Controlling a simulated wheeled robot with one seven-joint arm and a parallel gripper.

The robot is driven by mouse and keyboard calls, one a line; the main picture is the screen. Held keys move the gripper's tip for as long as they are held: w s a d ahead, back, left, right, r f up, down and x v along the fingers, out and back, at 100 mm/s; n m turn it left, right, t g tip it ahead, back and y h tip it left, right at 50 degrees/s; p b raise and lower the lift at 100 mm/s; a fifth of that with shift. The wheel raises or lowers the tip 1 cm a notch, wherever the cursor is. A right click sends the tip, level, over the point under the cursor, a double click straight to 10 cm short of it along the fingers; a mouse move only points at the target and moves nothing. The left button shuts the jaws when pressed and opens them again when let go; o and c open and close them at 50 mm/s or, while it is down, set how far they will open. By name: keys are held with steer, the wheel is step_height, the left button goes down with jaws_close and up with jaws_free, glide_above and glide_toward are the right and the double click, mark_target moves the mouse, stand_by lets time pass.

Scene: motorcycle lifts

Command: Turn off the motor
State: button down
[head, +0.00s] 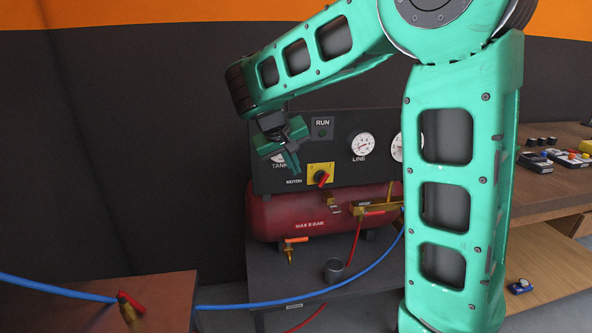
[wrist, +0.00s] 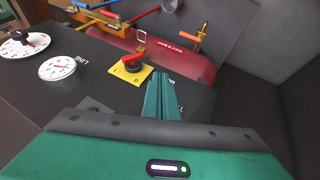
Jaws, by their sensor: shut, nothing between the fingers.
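The motor switch is a red rotary knob (head: 322,178) on a yellow plate (head: 313,171), on the dark control panel (head: 340,127) above a red compressor tank (head: 300,214). In the wrist view the red knob (wrist: 131,63) sits on its yellow plate, just beyond and left of my fingertips. My gripper (head: 294,170) is shut and empty, in front of the panel, left of the knob. Its green fingers also show together in the wrist view (wrist: 163,77). They appear apart from the knob. A RUN indicator (head: 323,134) above the plate looks dark green; whether it is lit cannot be told.
Round gauges, one marked LINE (head: 361,146), sit right of the knob. An orange-handled valve (head: 297,240) is below the tank. A blue hose (head: 330,292) crosses in front of the bench. A wooden shelf (head: 548,190) with small items stands at the right.

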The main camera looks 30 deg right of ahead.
mark_target(323, 178)
steer(key=x, duration=0.3)
steer(key=d+x, duration=0.1)
steer(key=x, duration=0.2)
steer(key=d+x, duration=0.1)
steer(key=x, duration=0.2)
steer(key=shift+s+r, duration=0.15)
steer(key=shift+s, duration=0.15)
steer(key=shift+d+f, duration=0.25)
steer(key=shift+d, duration=0.45)
